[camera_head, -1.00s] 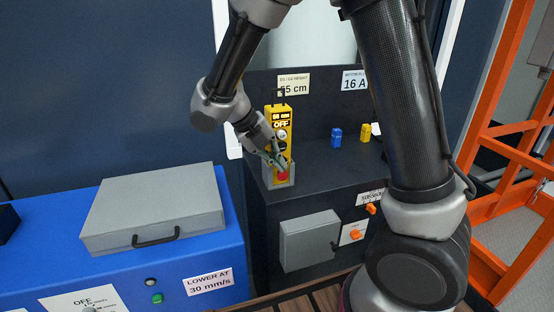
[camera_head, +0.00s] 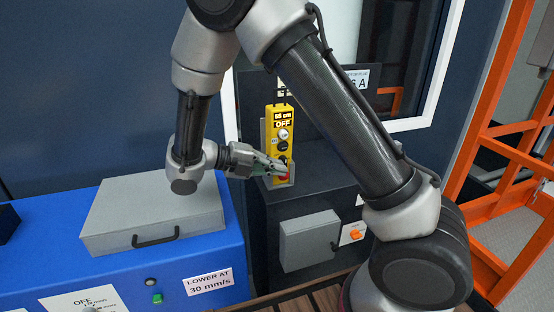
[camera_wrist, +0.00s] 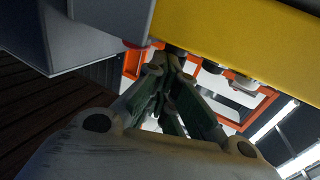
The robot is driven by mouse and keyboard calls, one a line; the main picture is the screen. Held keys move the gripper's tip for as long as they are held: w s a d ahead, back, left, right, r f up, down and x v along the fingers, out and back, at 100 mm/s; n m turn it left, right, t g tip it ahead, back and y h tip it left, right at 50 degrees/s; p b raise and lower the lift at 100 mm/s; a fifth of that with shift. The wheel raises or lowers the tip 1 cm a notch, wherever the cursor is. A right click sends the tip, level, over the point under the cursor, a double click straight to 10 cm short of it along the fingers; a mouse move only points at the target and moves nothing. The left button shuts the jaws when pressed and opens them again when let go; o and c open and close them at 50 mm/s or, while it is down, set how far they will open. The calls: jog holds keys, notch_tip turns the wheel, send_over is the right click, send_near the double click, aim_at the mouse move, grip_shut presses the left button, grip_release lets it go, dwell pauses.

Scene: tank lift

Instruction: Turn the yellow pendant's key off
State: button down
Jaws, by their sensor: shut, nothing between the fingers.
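The yellow pendant (camera_head: 271,116) stands upright in a grey holder on the dark cabinet in the head view. Its display reads "55 cm" and "OFF", with a light round knob and dark buttons below. A red button (camera_head: 284,176) shows near its bottom. My gripper (camera_head: 281,167) is shut and empty, its fingertips in front of the pendant's lower part, hiding some of its controls. I cannot tell whether they touch it. In the wrist view the pendant (camera_wrist: 250,40) crosses the top right, and my gripper's closed fingertips (camera_wrist: 166,62) lie just below its edge. The key is not clearly made out.
A blue bench (camera_head: 218,258) with a grey lidded case (camera_head: 150,205) stands at the left. A grey box (camera_head: 309,240) and an orange switch (camera_head: 355,235) are on the cabinet front. An orange frame (camera_head: 500,150) stands at the right. My arm covers part of the cabinet top.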

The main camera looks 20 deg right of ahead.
jog(key=shift+f+h, duration=0.3)
jog(key=shift+h, duration=0.5)
jog(key=shift+d+f, duration=0.1)
jog(key=shift+f, duration=0.2)
